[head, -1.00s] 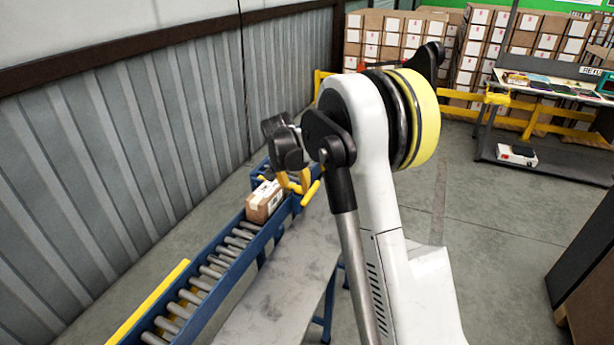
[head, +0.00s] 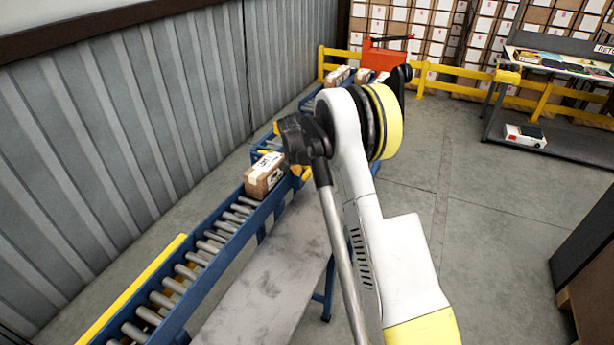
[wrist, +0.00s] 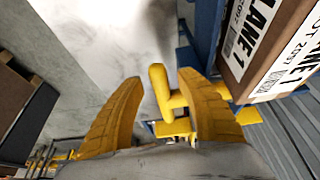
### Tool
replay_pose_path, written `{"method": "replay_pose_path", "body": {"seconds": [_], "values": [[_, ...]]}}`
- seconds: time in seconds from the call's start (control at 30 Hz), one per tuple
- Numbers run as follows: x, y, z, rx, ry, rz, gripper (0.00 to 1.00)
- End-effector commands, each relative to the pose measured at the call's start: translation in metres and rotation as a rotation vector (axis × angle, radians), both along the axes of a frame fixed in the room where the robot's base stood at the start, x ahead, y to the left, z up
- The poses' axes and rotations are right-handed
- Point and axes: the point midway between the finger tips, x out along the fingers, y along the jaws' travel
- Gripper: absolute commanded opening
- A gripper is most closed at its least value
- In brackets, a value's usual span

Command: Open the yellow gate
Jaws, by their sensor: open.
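The yellow gate's upright bar (wrist: 160,90) shows in the wrist view between the two fingers of my gripper (wrist: 162,92), close to the right finger. I cannot tell whether they touch. My gripper is open, with its yellow fingers spread. In the head view my gripper (head: 302,172) is low at the conveyor, just right of a brown carton (head: 263,178), and my wrist hides most of the gate there. The carton, labelled LANE 1, also shows at the upper right of the wrist view (wrist: 268,50).
A blue roller conveyor (head: 216,240) runs along the corrugated wall, with a grey metal surface (head: 270,285) beside it. Beyond stand more cartons (head: 338,75), a red machine (head: 388,60) and a yellow rail (head: 440,72). Open floor lies to the right.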

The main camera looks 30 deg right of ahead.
Motion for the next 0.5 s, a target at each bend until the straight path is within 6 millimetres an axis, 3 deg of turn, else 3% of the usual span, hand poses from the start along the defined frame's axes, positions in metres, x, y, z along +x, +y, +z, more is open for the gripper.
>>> {"method": "replay_pose_path", "body": {"seconds": [0.23, 0.37, 0.5], "values": [[0.0001, -0.0002, 0.0, 0.0, 0.0, 0.0, 0.42], [0.0001, -0.0001, 0.0001, 0.0, 0.0, 0.0, 0.02], [0.0, -0.0002, 0.0001, 0.0, 0.0, 0.0, 0.0]]}}
